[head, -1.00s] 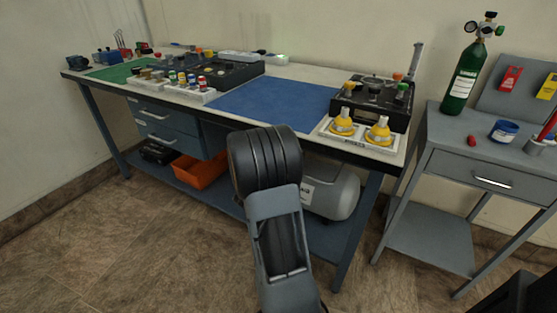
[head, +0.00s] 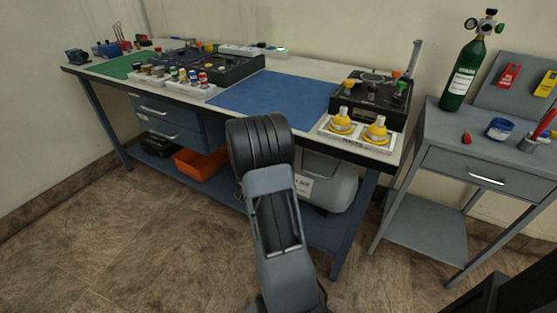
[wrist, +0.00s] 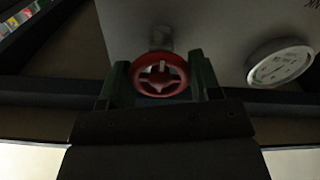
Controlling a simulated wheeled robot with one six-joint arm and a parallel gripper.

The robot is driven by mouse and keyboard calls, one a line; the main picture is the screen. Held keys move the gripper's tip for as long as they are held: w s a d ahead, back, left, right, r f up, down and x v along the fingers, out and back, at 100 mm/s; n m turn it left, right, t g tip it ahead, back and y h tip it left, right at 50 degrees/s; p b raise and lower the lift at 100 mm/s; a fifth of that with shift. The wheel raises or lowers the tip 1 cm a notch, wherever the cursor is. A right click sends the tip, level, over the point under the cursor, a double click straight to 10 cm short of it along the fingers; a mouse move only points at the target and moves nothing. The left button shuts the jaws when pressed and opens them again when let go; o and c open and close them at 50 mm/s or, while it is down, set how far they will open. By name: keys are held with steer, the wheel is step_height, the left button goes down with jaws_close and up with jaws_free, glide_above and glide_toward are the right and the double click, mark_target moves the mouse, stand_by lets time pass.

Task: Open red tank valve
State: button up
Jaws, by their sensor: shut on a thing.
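The red tank valve (wrist: 160,92) is a round red handwheel with spokes, in the middle of the wrist view. It sits on a short grey stem (wrist: 160,40) coming off a pale grey tank surface (wrist: 215,40). My gripper (wrist: 160,84) has its two dark green fingers on the left and right sides of the wheel, shut on it. In the head view the grey tank (head: 325,184) lies on the lower shelf under the bench. My arm hides part of it, and the valve and gripper are not visible there.
A round white gauge (wrist: 280,65) is just right of the valve. The blue bench (head: 270,100) stands above the tank. An orange bin (head: 202,162) is left on the lower shelf. A grey side table (head: 455,135) with a green cylinder (head: 464,75) stands at right.

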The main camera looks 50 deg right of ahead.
steer(key=shift+s+d, duration=0.1)
steer(key=o, duration=0.8)
steer(key=shift+c, duration=0.2)
steer(key=shift+o, duration=0.8)
steer(key=p+v, duration=0.1)
steer(key=v, duration=1.3)
steer(key=shift+p, duration=0.35)
steer(key=shift+f, duration=0.15)
